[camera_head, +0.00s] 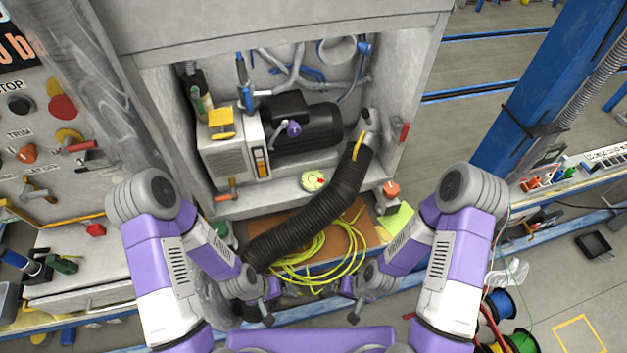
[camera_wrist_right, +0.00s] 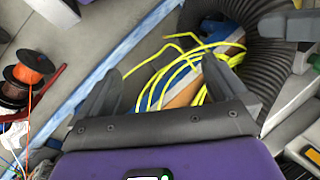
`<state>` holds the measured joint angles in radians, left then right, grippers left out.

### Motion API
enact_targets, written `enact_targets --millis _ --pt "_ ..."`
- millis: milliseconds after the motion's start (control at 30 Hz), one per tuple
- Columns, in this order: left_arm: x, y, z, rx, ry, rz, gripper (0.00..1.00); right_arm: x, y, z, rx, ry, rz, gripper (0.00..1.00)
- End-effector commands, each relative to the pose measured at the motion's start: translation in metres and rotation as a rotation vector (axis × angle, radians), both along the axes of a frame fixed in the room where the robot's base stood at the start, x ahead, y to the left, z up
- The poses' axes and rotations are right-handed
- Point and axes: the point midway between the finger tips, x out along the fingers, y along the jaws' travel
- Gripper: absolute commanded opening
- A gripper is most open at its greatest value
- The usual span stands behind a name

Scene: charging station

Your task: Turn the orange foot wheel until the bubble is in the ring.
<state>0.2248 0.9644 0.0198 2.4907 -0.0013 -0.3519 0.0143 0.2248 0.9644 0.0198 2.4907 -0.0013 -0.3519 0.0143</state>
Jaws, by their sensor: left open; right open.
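The orange foot wheel (camera_head: 390,189) is a small orange knob on a grey foot at the right front of the cabinet. A round yellow-green bubble level (camera_head: 314,181) with a red mark sits on the cabinet's front ledge; bubble and ring are too small to judge. My left gripper (camera_head: 270,304) is open and empty, low in front of the cabinet. My right gripper (camera_head: 350,302) is open and empty, below and left of the wheel, apart from it. In the right wrist view its spread fingers (camera_wrist_right: 165,95) have nothing between them; the wheel does not show there.
A thick black corrugated hose (camera_head: 315,210) runs down across the cabinet front. Yellow cable coils (camera_head: 320,262) lie below it. A yellow-green card (camera_head: 396,219) lies just below the wheel. A pump with a black motor (camera_head: 305,125) fills the cabinet. Cable spools (camera_head: 500,303) stand at lower right.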

Motion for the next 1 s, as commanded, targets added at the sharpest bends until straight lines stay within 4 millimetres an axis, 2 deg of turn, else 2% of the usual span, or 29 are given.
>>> enact_targets --millis 467,567,733,767,867,967,1000 --pt "0.000 0.000 0.000 0.000 0.000 0.000 0.88 0.000 0.000 0.000 0.000 0.000 0.000 1.00" --pt "0.000 0.000 0.000 0.000 0.000 0.000 0.88 0.000 0.000 0.000 0.000 0.000 0.000 0.88" --pt "0.000 0.000 -0.001 0.000 0.000 0.000 0.88 0.003 0.000 -0.002 -0.001 -0.012 -0.001 0.88" --pt "0.000 0.000 -0.003 0.000 0.000 0.000 0.88 0.007 -0.001 -0.005 -0.002 -0.026 -0.003 0.88" --pt "0.000 0.000 -0.013 0.000 0.000 0.000 0.88 0.038 -0.005 -0.020 -0.017 -0.136 -0.015 0.88" --pt "0.000 0.000 -0.030 0.000 0.000 0.000 0.88 0.094 -0.016 -0.041 -0.055 -0.342 -0.041 0.88" --pt "0.000 0.000 -0.037 0.000 0.000 0.000 0.88 0.120 -0.023 -0.048 -0.081 -0.443 -0.056 0.88"
